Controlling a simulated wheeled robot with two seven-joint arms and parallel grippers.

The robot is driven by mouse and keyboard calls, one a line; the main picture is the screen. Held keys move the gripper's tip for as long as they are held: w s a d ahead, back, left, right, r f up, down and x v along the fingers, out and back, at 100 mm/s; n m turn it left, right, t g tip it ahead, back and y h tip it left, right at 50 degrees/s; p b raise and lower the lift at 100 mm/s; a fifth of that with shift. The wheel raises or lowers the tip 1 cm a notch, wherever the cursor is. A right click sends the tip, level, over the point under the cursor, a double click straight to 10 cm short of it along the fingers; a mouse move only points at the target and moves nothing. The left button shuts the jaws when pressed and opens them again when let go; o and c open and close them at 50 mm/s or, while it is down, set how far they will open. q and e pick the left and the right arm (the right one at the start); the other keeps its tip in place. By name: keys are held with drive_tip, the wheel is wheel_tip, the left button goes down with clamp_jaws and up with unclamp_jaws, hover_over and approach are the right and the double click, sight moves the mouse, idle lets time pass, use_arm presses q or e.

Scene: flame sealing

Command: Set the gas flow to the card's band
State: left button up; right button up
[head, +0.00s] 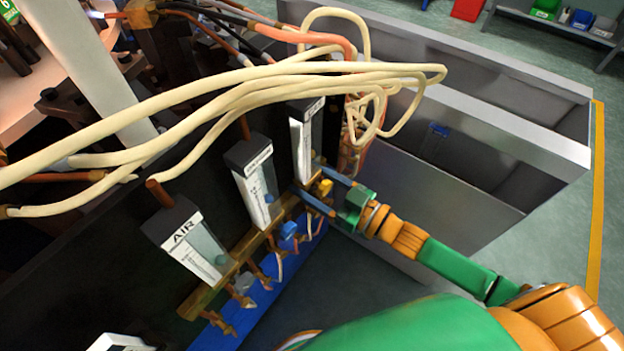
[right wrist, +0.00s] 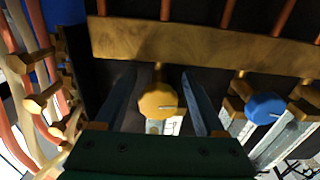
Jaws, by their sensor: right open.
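A yellow knob (head: 325,187) sits on the brass manifold below the farthest flow meter (head: 303,140). In the right wrist view the yellow knob (right wrist: 158,104) has a pale pointer line toward the right. My right gripper (head: 312,180) is open, with one finger on each side of this knob. The right wrist view shows gaps between the knob and both fingers (right wrist: 158,82). Two more meters stand nearer, a middle one (head: 257,185) and one labelled AIR (head: 194,243). Their scales and floats are too small to read. I cannot identify the card. My left gripper is not in view.
A blue knob (head: 289,229) is beside the yellow one, also in the right wrist view (right wrist: 267,108). Cream hoses (head: 250,88) loop above the meters. Brass fittings (head: 242,300) line the manifold. Grey metal bins (head: 440,185) stand behind my right gripper.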

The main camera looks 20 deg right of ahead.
clamp_jaws()
drive_tip(key=shift+r+n+p, duration=0.2)
drive_tip(key=shift+n+p, duration=0.2)
drive_tip(key=shift+p, duration=0.05)
drive_tip(key=shift+n, duration=0.5)
drive_tip(key=shift+f, duration=0.15)
unclamp_jaws()
